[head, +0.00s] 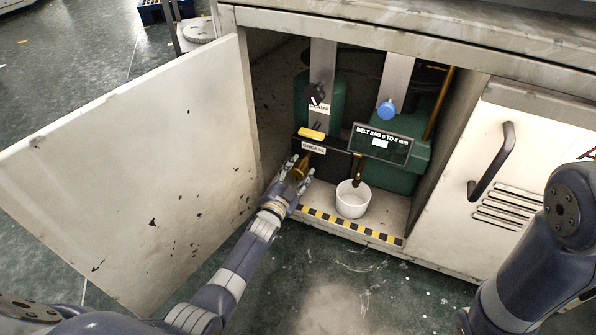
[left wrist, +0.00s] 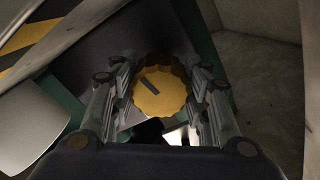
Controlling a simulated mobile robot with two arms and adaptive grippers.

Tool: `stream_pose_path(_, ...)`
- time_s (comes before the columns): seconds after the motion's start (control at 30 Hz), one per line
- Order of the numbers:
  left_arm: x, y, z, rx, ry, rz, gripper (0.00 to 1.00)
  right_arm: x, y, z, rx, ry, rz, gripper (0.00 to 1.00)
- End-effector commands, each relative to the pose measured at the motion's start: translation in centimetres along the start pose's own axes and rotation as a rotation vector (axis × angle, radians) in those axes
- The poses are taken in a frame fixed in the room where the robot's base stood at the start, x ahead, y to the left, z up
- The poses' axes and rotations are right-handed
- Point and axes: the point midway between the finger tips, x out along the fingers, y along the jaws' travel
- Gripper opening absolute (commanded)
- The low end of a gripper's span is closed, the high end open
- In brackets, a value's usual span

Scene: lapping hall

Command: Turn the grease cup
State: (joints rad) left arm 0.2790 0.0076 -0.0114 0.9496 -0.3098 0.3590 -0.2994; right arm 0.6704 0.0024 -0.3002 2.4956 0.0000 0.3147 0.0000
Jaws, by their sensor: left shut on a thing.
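The grease cup (head: 302,172) is a brass-yellow knob under the white GREASE label (head: 313,148) inside the open cabinet. In the left wrist view the cup (left wrist: 160,92) is a scalloped yellow disc with a short dark mark on its face. My left gripper (head: 299,176) reaches in from the front. Its fingers stand on both sides of the cup and are shut on it; the left wrist view shows the gripper (left wrist: 160,95) around the cup's edge. My right arm shows at the right edge of the head view, but its gripper is out of view.
The cabinet door (head: 130,170) stands open at left. A white cup (head: 352,199) sits on the cabinet floor behind a yellow-black striped edge (head: 350,226). A blue knob (head: 387,109) and a belt sag sign (head: 381,143) are right of the grease cup. A closed door (head: 490,165) is at right.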

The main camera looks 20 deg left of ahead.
Motion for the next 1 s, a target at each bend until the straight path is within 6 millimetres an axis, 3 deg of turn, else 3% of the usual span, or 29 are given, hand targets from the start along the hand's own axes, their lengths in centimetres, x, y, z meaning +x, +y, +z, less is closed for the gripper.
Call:
stream_pose_path(0.4,0.02,-0.02,-0.01,0.170,0.000,0.000,0.19,0.20,-0.07,-0.22,-0.002,0.007,-0.004,0.64)
stream_pose_path(0.9,0.02,0.00,-0.03,0.187,0.000,0.000,0.19,0.42,-0.10,-0.61,-0.003,0.019,-0.006,0.64)
stream_pose_path(0.93,0.02,0.00,-0.03,0.187,0.000,0.000,0.50,0.42,-0.10,-0.61,-0.003,0.019,-0.006,0.64)
stream_pose_path(1.0,0.02,0.00,-0.03,0.187,0.000,0.000,0.64,0.41,-0.10,-0.61,-0.003,0.019,-0.006,0.64)
